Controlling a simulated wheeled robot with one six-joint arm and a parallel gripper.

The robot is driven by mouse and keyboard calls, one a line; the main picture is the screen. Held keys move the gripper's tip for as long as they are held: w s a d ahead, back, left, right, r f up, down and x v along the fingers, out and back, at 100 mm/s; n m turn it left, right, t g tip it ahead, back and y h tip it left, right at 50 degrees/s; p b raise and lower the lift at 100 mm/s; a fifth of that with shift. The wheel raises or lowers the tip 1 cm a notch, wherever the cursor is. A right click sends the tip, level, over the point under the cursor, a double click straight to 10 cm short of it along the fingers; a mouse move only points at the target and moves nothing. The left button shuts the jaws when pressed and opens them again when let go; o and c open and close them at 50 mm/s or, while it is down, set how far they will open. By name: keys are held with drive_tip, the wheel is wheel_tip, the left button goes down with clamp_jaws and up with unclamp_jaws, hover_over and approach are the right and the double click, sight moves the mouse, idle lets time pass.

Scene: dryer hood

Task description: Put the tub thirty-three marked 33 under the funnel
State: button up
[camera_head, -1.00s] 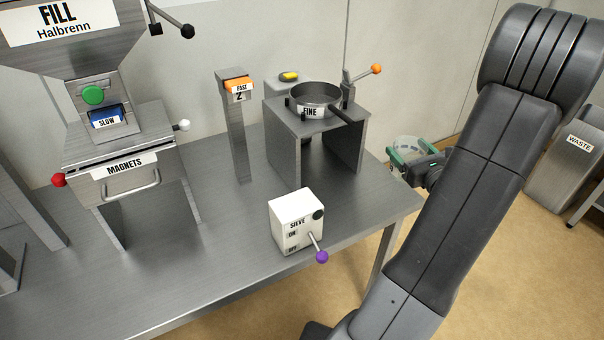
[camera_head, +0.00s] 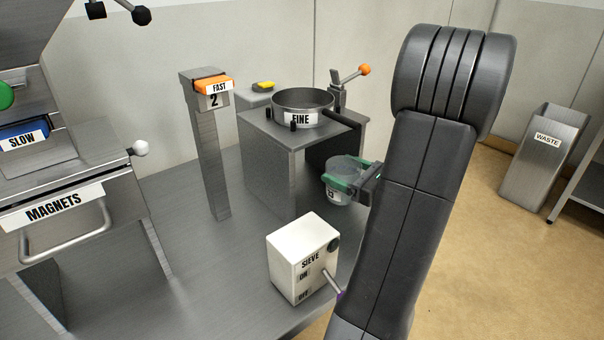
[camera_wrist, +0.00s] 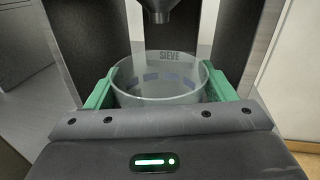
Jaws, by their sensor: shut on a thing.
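My gripper (camera_head: 352,182) has green fingers and is shut on a clear tub (camera_head: 342,166) with an open top. The tub is upright beside the open front of the sieve stand, above the table. A label on the tub is partly covered by a finger, so I cannot read it fully. In the wrist view the tub (camera_wrist: 158,85) sits between both green fingers. A dark funnel spout (camera_wrist: 158,10) hangs beyond and above the tub's rim, between the stand's side walls. The funnel is hidden in the head view.
The sieve stand (camera_head: 270,165) carries the FINE sieve (camera_head: 302,106). The white SIEVE switch box (camera_head: 302,258) stands on the table in front, near my arm. A post with an orange FAST block (camera_head: 213,85) is to the left. A WASTE bin (camera_head: 545,160) stands at right.

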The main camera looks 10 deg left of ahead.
drive_tip(key=w+a+f, duration=0.1)
drive_tip(key=w+a, duration=0.1)
drive_tip(key=a, duration=0.1)
drive_tip(key=w+a+f+b, duration=0.1)
drive_tip(key=w+a, duration=0.1)
drive_tip(key=a, duration=0.2)
drive_tip(key=w+a+f+b, duration=0.1)
drive_tip(key=a, duration=0.3)
drive_tip(key=shift+w+a+f, duration=0.15)
drive_tip(key=shift+w+f, duration=0.2)
drive_tip(key=shift+w, duration=0.05)
drive_tip(key=shift+r, duration=0.15)
drive_tip(key=shift+f+b, duration=0.25)
drive_tip(key=shift+b, duration=0.15)
drive_tip(key=o, duration=1.1)
drive_tip(key=shift+c, duration=0.2)
drive_tip(key=shift+r, duration=0.1)
